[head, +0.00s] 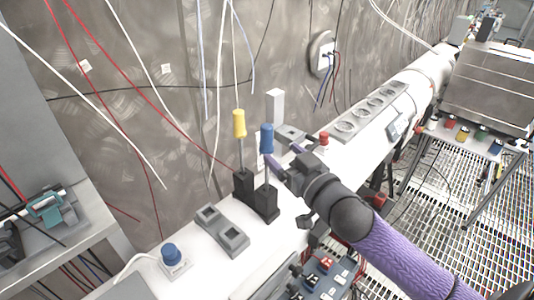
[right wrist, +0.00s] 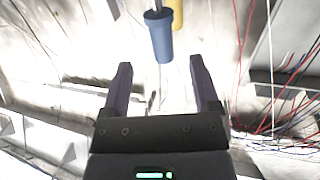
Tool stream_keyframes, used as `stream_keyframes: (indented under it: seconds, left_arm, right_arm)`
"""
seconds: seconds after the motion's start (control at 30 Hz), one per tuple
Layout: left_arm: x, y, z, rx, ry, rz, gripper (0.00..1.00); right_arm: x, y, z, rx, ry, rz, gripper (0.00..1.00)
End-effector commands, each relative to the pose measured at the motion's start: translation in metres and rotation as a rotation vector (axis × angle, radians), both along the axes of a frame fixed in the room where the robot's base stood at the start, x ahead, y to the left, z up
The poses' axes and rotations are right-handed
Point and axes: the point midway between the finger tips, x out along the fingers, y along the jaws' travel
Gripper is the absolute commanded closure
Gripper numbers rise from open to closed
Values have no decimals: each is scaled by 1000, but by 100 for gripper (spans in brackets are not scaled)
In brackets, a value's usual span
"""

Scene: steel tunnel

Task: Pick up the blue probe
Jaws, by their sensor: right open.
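The blue probe (head: 266,139) stands upright with its thin shaft in a black holder (head: 265,204) on the white bench. The yellow probe (head: 239,124) stands in a similar black holder just to its left. My right gripper (head: 283,156) is open and empty, close to the right of the blue handle. In the right wrist view the blue handle (right wrist: 161,38) shows ahead, its near end about level with the fingertips (right wrist: 157,64) and between their lines. Contact with the fingers is not visible. The yellow handle (right wrist: 178,14) is partly hidden behind it. My left gripper is out of view.
A grey block with two sockets (head: 222,231) and a blue knob (head: 171,254) lie on the bench in front. A white post (head: 275,107) and red button (head: 324,139) stand behind. Wires hang along the metal wall. A side table (head: 60,240) is at left.

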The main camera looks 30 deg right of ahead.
Motion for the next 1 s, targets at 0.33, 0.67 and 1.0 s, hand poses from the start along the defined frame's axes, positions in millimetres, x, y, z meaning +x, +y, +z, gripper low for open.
stream_keyframes:
  seconds: [0.33, 0.67, 1.0]
  left_arm:
    - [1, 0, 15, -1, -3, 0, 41]
    - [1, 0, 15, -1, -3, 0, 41]
    - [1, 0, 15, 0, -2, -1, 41]
  right_arm:
    - [62, 6, 0, 0, 2, -4, 22]
    - [82, 8, -5, 0, 6, -3, 22]
    - [82, 8, -5, -1, 7, -3, 87]
